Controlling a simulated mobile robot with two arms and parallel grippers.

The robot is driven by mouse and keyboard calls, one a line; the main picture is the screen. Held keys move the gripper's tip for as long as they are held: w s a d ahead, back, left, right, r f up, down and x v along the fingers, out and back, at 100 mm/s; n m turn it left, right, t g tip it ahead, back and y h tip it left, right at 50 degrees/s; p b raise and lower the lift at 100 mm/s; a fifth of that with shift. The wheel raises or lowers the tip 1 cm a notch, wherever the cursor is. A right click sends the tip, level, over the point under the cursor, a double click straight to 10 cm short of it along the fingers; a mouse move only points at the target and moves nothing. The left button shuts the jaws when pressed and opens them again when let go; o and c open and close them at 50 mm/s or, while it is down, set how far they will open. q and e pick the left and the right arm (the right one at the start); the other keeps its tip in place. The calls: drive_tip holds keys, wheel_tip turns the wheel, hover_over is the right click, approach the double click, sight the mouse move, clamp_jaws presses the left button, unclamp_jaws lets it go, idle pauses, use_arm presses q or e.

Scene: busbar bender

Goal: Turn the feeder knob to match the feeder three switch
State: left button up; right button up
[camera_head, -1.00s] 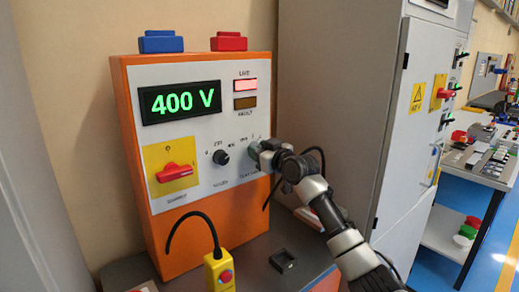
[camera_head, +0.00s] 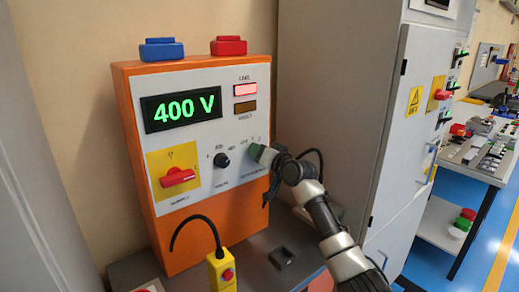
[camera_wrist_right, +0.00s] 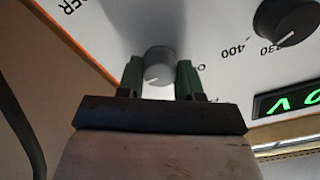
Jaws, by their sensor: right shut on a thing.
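The orange test unit (camera_head: 130,155) has a white front panel with a green 400 V display (camera_head: 182,107). A small grey knob (camera_wrist_right: 158,66) sits on the right of this panel, with a scale beside it. My right gripper (camera_head: 263,155) is at this knob. In the right wrist view my gripper (camera_wrist_right: 160,80) has one green finger on each side of the knob and is shut on it. In the head view the fingers hide the knob, so its pointer cannot be read there. Which switch is feeder three cannot be told. My left gripper is not in view.
A black knob (camera_head: 221,160) and a red switch (camera_head: 177,177) are left of my gripper. A yellow pendant (camera_head: 221,270) stands in front. A grey cabinet (camera_head: 335,100) with red and green switches rises close to my right arm.

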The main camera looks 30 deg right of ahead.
idle(0.3)
drive_tip(key=o, duration=0.9)
drive_tip(key=shift+s, duration=0.1)
drive_tip(key=s, duration=0.3)
drive_tip(key=s+b, duration=0.1)
drive_tip(key=s, duration=0.3)
drive_tip(key=s+d+b, duration=0.1)
drive_tip(key=s, duration=0.2)
drive_tip(key=shift+s, duration=0.3)
